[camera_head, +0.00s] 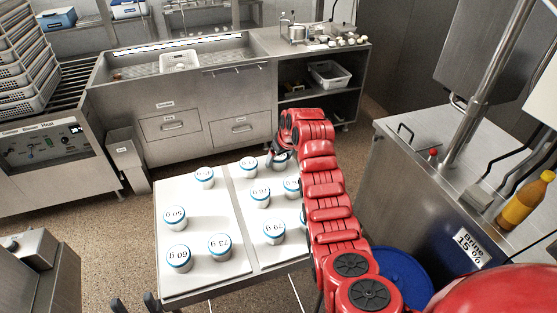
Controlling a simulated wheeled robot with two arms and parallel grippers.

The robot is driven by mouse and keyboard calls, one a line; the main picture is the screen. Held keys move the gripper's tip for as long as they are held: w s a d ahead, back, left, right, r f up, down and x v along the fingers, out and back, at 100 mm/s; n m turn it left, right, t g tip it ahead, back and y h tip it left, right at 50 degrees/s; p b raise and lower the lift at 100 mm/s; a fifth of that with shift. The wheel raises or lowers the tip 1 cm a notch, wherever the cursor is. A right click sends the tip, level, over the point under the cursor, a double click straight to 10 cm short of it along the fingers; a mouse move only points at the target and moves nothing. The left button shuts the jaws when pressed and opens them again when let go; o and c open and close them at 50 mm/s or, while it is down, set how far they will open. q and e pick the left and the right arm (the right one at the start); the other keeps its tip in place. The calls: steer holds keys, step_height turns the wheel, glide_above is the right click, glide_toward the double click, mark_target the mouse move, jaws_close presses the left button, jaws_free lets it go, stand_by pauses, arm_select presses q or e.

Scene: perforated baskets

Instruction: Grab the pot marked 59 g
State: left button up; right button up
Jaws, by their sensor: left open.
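Several white pots with blue rims stand on the white two-panel table top (205,284); their labels appear upside down. I cannot clearly read 59 g on any. The pot (174,219) at the left edge has a label starting with 5, its second digit unclear. Others seem to read 60 g (179,260), 73 g (219,248), 70 g (260,196) and 79 g (273,232). My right gripper (280,157) is at a pot at the far edge, hiding its label; its grip is unclear. My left gripper (134,304) shows only as dark, spread, empty fingertips at the bottom left.
My red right arm crosses the table's right side and partly covers some pots. A steel sink counter (190,100) stands behind. A steel unit (400,185) with a yellow bottle (523,201) and a blue bin (398,272) are on the right. Floor shows left of the table.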

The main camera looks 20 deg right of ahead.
steer(key=shift+c, duration=1.2)
steer(key=shift+w+a+f, duration=0.1)
steer(key=shift+a, duration=0.05)
steer(key=c, duration=0.5)
steer(key=shift+c, duration=1.3)
